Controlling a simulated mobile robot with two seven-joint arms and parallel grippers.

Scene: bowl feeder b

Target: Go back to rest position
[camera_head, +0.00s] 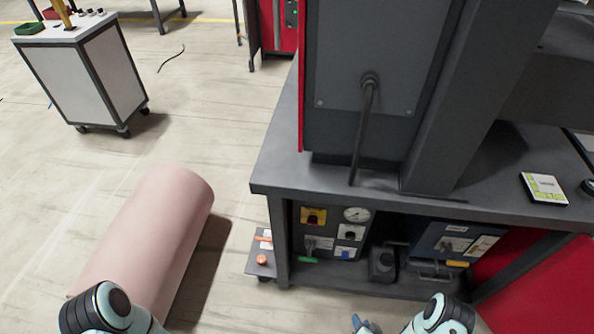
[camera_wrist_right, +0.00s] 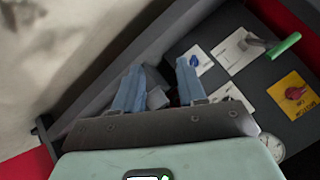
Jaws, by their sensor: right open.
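My right gripper (camera_wrist_right: 158,84) shows in the right wrist view with its two blue fingers apart. Nothing is clearly held between them; a grey and dark shape shows behind the gap. In the head view only the blue tip of the right gripper (camera_head: 365,325) shows at the bottom edge, in front of the machine bench (camera_head: 272,172) and below its top. My right arm is at the bottom right of that view. My left arm is at the bottom left, and its gripper is out of view.
A control panel (camera_head: 333,229) with a gauge and switches sits under the bench top; it also fills the right of the wrist view (camera_wrist_right: 235,60). A pink cylinder (camera_head: 150,235) lies on the floor at left. A white cart (camera_head: 88,77) stands farther back. Floor between is clear.

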